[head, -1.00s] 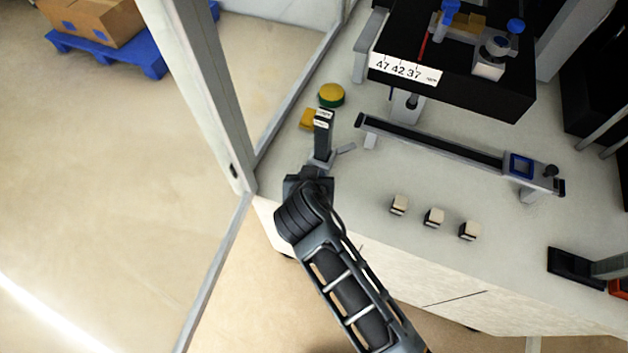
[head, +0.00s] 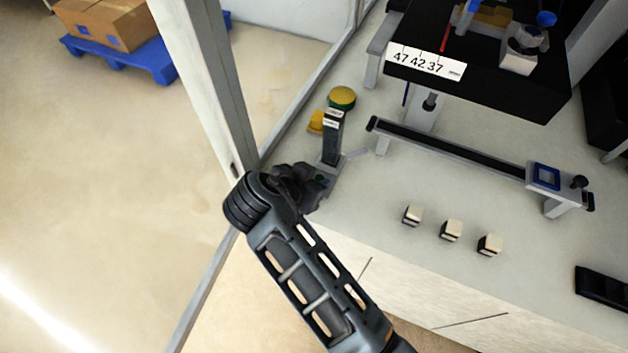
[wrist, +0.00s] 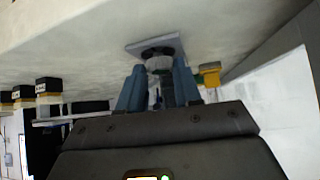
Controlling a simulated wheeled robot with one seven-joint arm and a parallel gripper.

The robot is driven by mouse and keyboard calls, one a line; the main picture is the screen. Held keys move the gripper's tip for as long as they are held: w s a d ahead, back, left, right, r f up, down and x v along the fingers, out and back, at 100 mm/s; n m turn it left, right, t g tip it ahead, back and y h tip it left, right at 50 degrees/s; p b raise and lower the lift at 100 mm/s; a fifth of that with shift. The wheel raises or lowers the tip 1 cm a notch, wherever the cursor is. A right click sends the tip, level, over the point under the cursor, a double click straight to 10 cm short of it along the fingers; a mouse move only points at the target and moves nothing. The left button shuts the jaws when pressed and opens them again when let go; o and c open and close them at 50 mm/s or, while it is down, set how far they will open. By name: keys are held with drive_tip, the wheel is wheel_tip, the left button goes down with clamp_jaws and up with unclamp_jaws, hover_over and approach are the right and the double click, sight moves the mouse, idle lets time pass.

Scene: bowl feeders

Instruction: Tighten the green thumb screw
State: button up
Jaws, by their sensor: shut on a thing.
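A dark upright stand (head: 333,140) with white labels on top stands near the table's front left edge. My gripper (head: 328,170) is low at its near side. In the wrist view, my gripper's blue-grey fingers (wrist: 158,88) are shut around a part in front of a square grey base plate (wrist: 150,42). A pale round piece (wrist: 159,64) shows between the fingertips. I take the held part to be the green thumb screw, but its green colour is not clear there and the fingers hide most of it.
A low rail (head: 450,150) and small pale blocks (head: 451,230) lie to the right. A frame post (head: 215,80) rises close on the left.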

drive_tip(key=o, duration=0.8)
drive_tip(key=shift+c, duration=0.2)
drive_tip(key=shift+s, duration=0.1)
drive_tip(key=v, duration=0.7)
drive_tip(key=shift+s+r, duration=0.2)
drive_tip(key=shift+a, duration=0.15)
